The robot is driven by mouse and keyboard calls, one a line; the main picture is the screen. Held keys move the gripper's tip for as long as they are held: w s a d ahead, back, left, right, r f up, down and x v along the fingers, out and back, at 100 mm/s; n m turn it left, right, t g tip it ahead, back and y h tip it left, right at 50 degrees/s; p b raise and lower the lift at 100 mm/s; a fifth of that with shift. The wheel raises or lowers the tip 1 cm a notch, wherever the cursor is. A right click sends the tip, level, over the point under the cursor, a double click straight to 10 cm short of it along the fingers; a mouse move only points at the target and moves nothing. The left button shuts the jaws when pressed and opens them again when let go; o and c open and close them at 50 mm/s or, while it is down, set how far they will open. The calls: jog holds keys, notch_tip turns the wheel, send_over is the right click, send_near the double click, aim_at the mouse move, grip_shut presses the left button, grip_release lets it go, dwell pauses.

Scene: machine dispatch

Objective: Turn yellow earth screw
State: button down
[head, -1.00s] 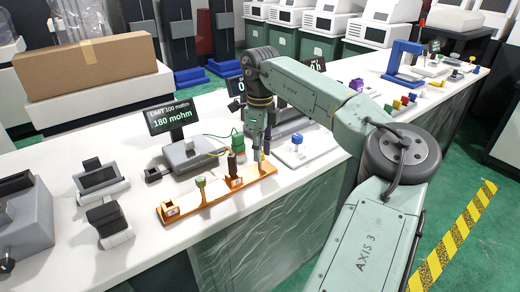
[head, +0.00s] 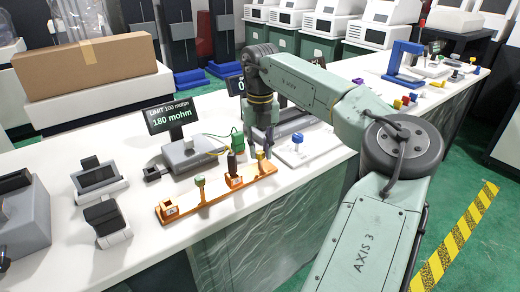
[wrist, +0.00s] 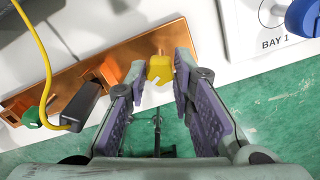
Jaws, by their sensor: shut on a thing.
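The yellow earth screw (wrist: 160,70) stands near one end of the copper bar (wrist: 60,72). It is between the tips of my gripper (wrist: 160,64) in the wrist view, with one finger on each side. My gripper is shut on its head. In the head view the yellow screw (head: 260,155) shows at the right end of the bar (head: 214,201), just below my gripper (head: 265,146). Its shank is mostly hidden.
A black clip (wrist: 80,105) with a yellow cable sits on the bar left of my gripper. The meter display (head: 171,115) reads 180 mohm, limit 100 mohm. A white plate marked BAY 1 (wrist: 270,42) with a blue knob lies to the right.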

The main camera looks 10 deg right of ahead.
aim_at(260, 152)
jog(key=m, duration=0.3)
jog(key=shift+m+b, duration=0.3)
jog(key=shift+b, duration=0.05)
jog(key=shift+m+b, duration=0.3)
jog(key=shift+m, duration=1.7)
jog(key=c, duration=1.4)
grip_release()
jog(key=shift+o, duration=0.2)
notch_tip(260, 152, up, 12)
jog(key=shift+s, duration=0.1)
